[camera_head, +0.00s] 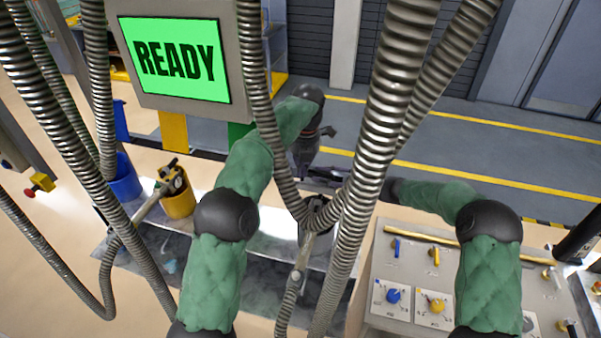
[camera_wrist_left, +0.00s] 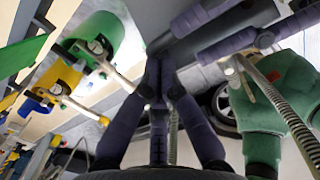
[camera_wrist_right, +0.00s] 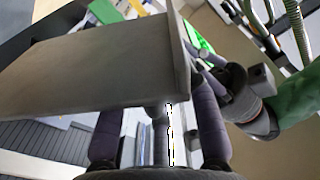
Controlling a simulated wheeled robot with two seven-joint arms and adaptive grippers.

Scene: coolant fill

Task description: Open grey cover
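The grey cover (camera_wrist_right: 95,70) fills the upper left of the right wrist view as a flat, broad panel. Its edge lies across my right gripper's fingers, which stand wide apart with their tips hidden behind it. In the left wrist view a dark grey bar-like part (camera_wrist_left: 185,48), perhaps the cover, lies just beyond my left gripper (camera_wrist_left: 160,68). Its purple fingers lean together at the tips. My right gripper's spaced purple fingers (camera_wrist_left: 215,30) show above. In the head view both hands are near the centre, and hoses partly hide the contact area.
Ribbed metal hoses (camera_head: 385,100) hang across the middle. A screen reading READY (camera_head: 175,60) stands at the upper left. Blue (camera_head: 122,178) and yellow (camera_head: 178,200) containers are at the left. A control panel (camera_head: 385,245) with knobs is at the lower right.

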